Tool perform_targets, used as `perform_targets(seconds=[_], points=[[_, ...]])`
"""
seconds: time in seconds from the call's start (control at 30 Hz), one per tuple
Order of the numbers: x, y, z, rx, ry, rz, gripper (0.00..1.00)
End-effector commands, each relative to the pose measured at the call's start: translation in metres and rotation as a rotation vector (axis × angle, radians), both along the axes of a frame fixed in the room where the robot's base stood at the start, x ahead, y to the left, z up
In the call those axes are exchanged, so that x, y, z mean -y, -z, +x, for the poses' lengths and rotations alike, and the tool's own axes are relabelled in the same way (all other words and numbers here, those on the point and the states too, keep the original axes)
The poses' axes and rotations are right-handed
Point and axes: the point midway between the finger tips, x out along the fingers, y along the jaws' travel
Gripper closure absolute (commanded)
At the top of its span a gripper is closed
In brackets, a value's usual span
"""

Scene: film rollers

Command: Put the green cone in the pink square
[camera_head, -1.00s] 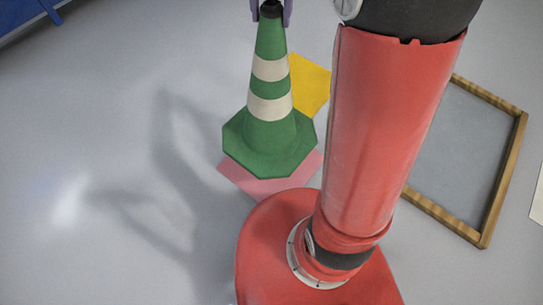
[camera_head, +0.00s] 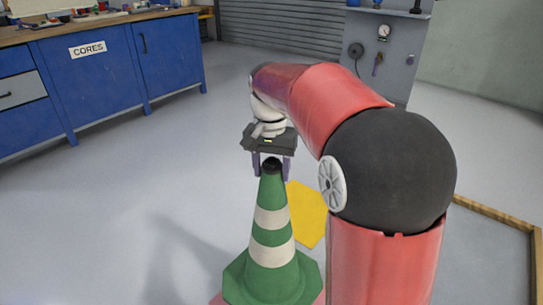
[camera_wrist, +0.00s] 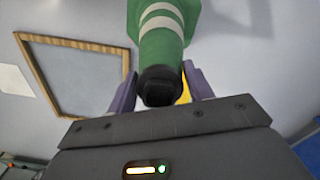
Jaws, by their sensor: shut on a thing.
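The green cone (camera_head: 271,235) with white bands stands upright in the head view, its black tip at the top. It also shows in the wrist view (camera_wrist: 160,50). My gripper (camera_head: 272,172) is above it, with its purple fingers on both sides of the black tip, shut on it; the fingers also show in the wrist view (camera_wrist: 158,88). The pink square (camera_head: 320,299) shows only as small corners beside the cone's base at the bottom edge. The base covers most of it, and I cannot tell whether the base touches it.
A yellow square (camera_head: 307,215) lies on the floor just behind the cone. A wooden frame (camera_head: 495,213) lies on the floor to the right. Blue cabinets (camera_head: 95,75) stand at the back left. The floor left of the cone is clear.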

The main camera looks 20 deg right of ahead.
Motion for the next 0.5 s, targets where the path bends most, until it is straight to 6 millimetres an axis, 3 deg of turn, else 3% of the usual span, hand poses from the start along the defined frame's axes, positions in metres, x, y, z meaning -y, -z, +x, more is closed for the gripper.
perform_targets(seconds=[0.23, 0.5], points=[[0.0, 0.054, 0.0, 0.001, 0.0, 0.0, 1.0], [0.0, 0.075, 0.0, 0.004, 0.0, 0.0, 1.0]])
